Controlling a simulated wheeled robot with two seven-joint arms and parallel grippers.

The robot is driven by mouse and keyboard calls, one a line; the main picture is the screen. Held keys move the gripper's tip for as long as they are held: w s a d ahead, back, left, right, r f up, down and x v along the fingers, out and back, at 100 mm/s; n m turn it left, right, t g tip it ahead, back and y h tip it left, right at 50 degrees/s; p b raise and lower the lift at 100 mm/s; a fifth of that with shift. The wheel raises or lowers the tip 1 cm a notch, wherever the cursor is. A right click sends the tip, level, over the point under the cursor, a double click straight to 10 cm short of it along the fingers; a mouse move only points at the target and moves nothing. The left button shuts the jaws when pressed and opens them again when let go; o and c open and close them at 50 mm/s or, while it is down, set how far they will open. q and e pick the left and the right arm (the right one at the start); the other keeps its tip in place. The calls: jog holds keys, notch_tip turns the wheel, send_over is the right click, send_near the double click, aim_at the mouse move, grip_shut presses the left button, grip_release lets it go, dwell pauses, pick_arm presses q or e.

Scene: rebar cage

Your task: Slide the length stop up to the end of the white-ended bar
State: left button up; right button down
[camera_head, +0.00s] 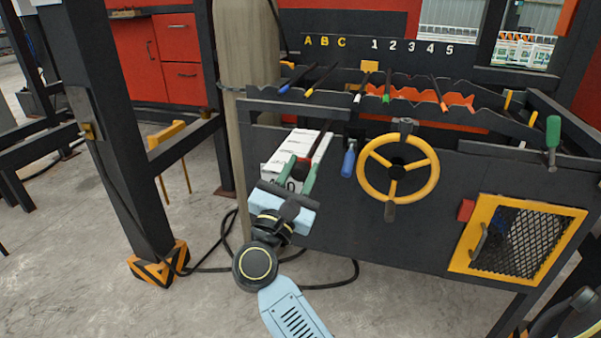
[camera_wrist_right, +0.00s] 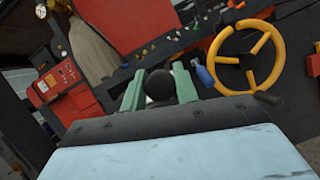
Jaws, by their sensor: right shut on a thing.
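My right gripper (camera_head: 298,170), with green fingers, is in front of the dark bench, left of the yellow handwheel. In the right wrist view the gripper (camera_wrist_right: 159,88) is shut on a round black knob (camera_wrist_right: 160,86). Whether this knob belongs to the length stop I cannot tell; the fingers and wrist hide what is behind it. The white-ended bar (camera_head: 360,90) lies in the notched rack between a yellow-ended and a green-ended bar, its white end toward me. My left gripper is not in view.
The yellow handwheel (camera_head: 398,168) and a blue handle (camera_head: 348,162) are right of the gripper. A white box (camera_head: 283,150) is behind it. A yellow-framed mesh door (camera_head: 516,238) is at the right. A post (camera_head: 110,130) stands left; a black cable (camera_head: 330,284) lies on the floor.

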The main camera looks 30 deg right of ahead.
jog(key=c, duration=1.1)
grip_release()
jog(key=shift+o, duration=0.2)
jog(key=v, duration=1.3)
jog(key=shift+s+a, duration=0.15)
jog(key=shift+s, duration=0.05)
